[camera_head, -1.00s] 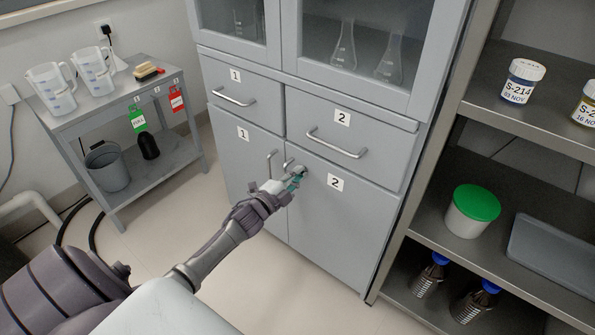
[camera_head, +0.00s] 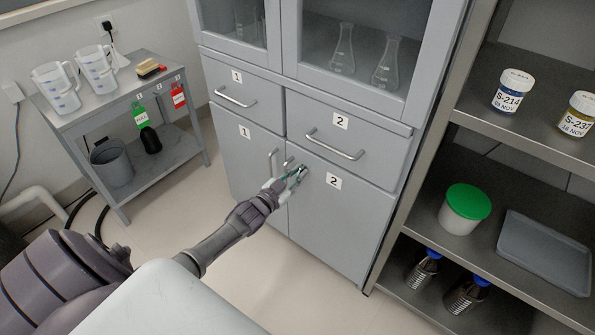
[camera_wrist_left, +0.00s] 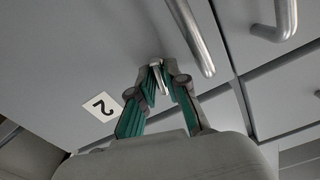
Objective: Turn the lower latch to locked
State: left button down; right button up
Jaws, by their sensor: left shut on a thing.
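The lower latch (camera_wrist_left: 159,78) is a small metal piece on the grey cabinet's lower doors, near the seam between door 1 and door 2. My left gripper (camera_head: 295,174) is at the latch and largely covers it in the head view. In the left wrist view, the teal-padded fingers (camera_wrist_left: 162,75) are shut on the latch, one on each side. The latch's exact angle is hard to read. My right gripper is not in view.
A vertical bar handle (camera_head: 272,163) on door 1 is close beside the gripper. Drawer handles (camera_head: 335,145) sit above. An open shelf (camera_head: 415,240) stands to the right and a grey trolley (camera_head: 105,115) to the left. The floor before the cabinet is clear.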

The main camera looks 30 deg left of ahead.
pick_arm(q)
jog(key=shift+n, duration=1.6)
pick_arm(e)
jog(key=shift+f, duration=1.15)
pick_arm(q)
jog(key=c, duration=1.2)
grip_release()
jog(key=shift+c, duration=0.2)
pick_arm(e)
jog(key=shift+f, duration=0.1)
pick_arm(q)
jog(key=s+a, duration=0.1)
jog(key=s, duration=1.1)
